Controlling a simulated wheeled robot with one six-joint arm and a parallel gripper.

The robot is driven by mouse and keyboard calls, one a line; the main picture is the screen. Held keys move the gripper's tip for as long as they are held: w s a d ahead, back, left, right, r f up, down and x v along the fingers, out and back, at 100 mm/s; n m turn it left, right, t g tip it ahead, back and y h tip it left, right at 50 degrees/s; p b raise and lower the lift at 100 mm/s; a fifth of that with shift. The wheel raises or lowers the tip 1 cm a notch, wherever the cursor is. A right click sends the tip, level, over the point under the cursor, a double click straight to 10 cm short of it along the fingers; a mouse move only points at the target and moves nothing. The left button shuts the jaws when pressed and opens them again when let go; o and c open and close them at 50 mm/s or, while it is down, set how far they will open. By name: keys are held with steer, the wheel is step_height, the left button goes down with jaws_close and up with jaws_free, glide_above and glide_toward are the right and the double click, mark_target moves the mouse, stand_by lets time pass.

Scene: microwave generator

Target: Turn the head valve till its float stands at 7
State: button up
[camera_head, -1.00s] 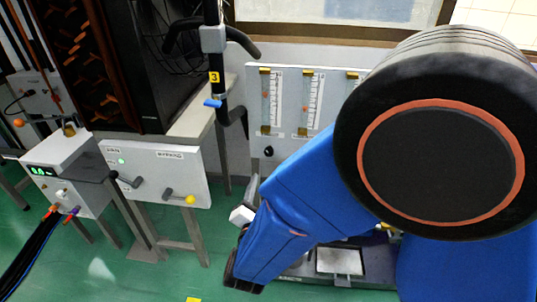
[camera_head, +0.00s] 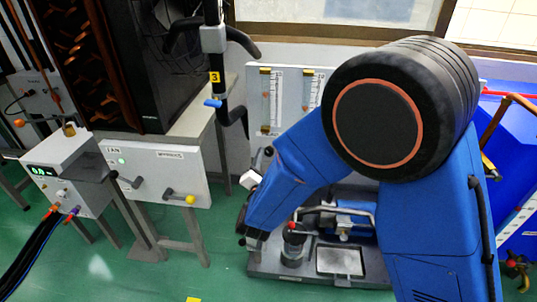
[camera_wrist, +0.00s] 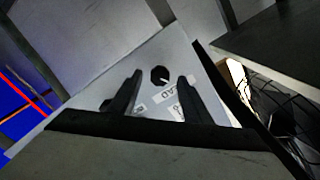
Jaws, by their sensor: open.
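In the wrist view, a black round knob (camera_wrist: 159,75) with a pale pointer mark sits on a light panel, beside a partly hidden label whose visible letters end in "EAD". My gripper (camera_wrist: 160,78) is open, its two dark fingers apart on either side of the knob in the picture. I cannot tell whether they touch it. In the head view, the flow panel (camera_head: 253,88) carries a left tube (camera_head: 265,98) and a second tube (camera_head: 305,92) with printed scales. The floats are too small to read. My arm covers the panel's right part, and my fingers cannot be made out there.
A control box (camera_head: 165,177) with levers and a meter box (camera_head: 68,160) stand at the left. A black hooked pipe (camera_head: 236,118) hangs left of the flow panel. A grey bench base (camera_head: 270,265) with a metal tray (camera_head: 340,262) lies below my arm.

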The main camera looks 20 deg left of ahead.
mark_target(269, 154)
steer(key=shift+x, duration=1.85)
steer(key=c, duration=1.1)
steer(key=shift+n, duration=0.3)
steer(key=o, duration=1.1)
steer(key=shift+s, duration=0.15)
steer(key=v, duration=1.7)
